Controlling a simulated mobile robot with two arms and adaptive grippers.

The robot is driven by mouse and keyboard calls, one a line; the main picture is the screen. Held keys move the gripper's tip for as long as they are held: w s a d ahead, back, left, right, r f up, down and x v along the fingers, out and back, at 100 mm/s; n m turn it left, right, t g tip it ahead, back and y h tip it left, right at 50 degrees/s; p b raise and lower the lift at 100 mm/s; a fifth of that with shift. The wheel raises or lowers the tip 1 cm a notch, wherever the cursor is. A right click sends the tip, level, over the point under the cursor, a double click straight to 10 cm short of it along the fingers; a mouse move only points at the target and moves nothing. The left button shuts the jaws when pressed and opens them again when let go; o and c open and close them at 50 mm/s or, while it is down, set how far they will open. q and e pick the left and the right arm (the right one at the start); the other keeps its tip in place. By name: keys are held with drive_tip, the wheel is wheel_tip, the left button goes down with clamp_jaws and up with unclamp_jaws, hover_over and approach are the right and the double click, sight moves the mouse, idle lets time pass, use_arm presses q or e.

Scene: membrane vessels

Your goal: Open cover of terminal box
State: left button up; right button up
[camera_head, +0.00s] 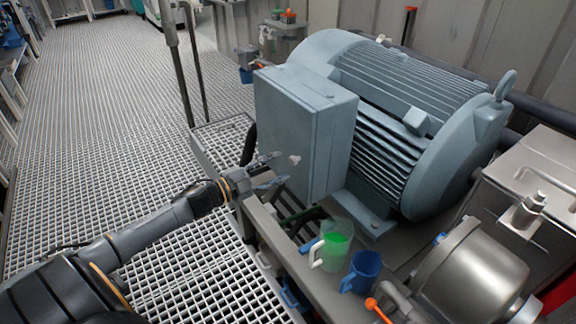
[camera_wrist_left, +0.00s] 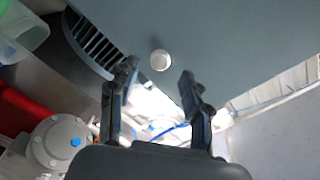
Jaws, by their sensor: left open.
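The terminal box (camera_head: 302,130) is a blue-grey box on the side of a large blue-grey motor (camera_head: 400,120). Its cover (camera_head: 284,125) faces left and looks shut. A small pale knob (camera_head: 294,160) sits low on the cover; it also shows in the left wrist view (camera_wrist_left: 160,60), just beyond the fingertips. My left gripper (camera_head: 279,169) is open and empty, its fingers pointing at the cover beside the knob. In the left wrist view the open fingers (camera_wrist_left: 158,80) lie on either side of the knob's line. I cannot tell whether they touch the cover. My right gripper is not in view.
A clear jug with green liquid (camera_head: 333,243) and a blue jug (camera_head: 362,271) stand on the bench below the box. A metal vessel (camera_head: 470,275) and an orange-knobbed lever (camera_head: 376,308) are at the lower right. Grating floor (camera_head: 100,110) lies open at left.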

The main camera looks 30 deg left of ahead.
sight(291, 162)
use_arm(q)
drive_tip(key=shift+x, duration=2.05)
clamp_jaws()
